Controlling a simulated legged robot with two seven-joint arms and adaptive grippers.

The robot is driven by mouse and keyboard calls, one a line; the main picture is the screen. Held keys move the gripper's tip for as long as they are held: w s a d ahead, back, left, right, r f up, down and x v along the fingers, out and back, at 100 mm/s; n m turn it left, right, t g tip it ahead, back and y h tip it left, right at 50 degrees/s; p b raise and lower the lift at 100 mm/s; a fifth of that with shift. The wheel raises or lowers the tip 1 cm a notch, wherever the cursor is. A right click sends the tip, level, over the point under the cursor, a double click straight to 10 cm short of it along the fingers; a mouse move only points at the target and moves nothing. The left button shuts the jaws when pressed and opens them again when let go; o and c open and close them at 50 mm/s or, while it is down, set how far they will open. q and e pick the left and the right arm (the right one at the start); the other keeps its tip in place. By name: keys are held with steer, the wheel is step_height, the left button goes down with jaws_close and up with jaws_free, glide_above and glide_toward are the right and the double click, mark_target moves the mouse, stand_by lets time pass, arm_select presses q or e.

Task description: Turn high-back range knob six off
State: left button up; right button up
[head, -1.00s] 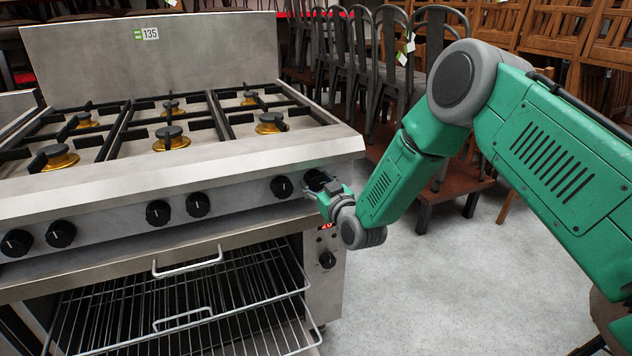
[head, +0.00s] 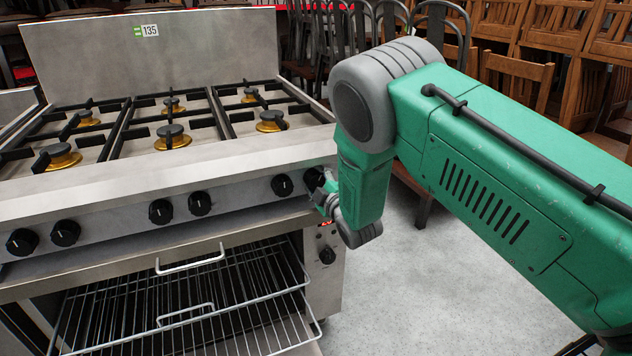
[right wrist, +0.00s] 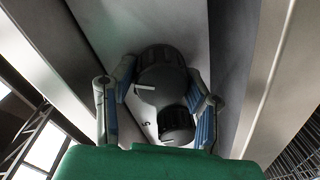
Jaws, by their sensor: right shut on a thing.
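The high-back range (head: 150,185) stands at the left, with a row of black knobs along its front panel. Knob six (head: 313,179), the rightmost, is partly hidden by my right gripper (head: 325,192). In the right wrist view the gripper's two fingers (right wrist: 160,80) are on either side of the black knob (right wrist: 165,85) and shut on it. A white mark on this knob points left in that view. Another black knob (right wrist: 177,125) shows just below it. My left gripper is not in view.
Knob five (head: 282,186) is close to the left of the gripper. An open oven with wire racks (head: 190,300) and a smaller dial (head: 327,256) are below. Dark metal chairs (head: 305,45) and wooden chairs (head: 515,85) stand behind. Grey floor (head: 430,290) is free at right.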

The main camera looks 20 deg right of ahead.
steer(key=n, duration=0.1)
steer(key=n+b, duration=0.1)
steer(key=n, duration=0.2)
steer(key=shift+a+f+n, duration=0.15)
steer(key=shift+f+n, duration=0.1)
steer(key=shift+n, duration=0.15)
steer(key=shift+s+n, duration=0.1)
steer(key=shift+n, duration=0.2)
steer(key=o, duration=1)
steer(key=shift+f, duration=0.1)
steer(key=shift+o, duration=0.7)
steer(key=shift+r, duration=0.2)
steer(key=shift+s, duration=0.2)
steer(key=s, duration=1.1)
steer(key=shift+s+a+r, duration=0.15)
steer(key=shift+a+r, duration=0.1)
steer(key=shift+a, duration=0.05)
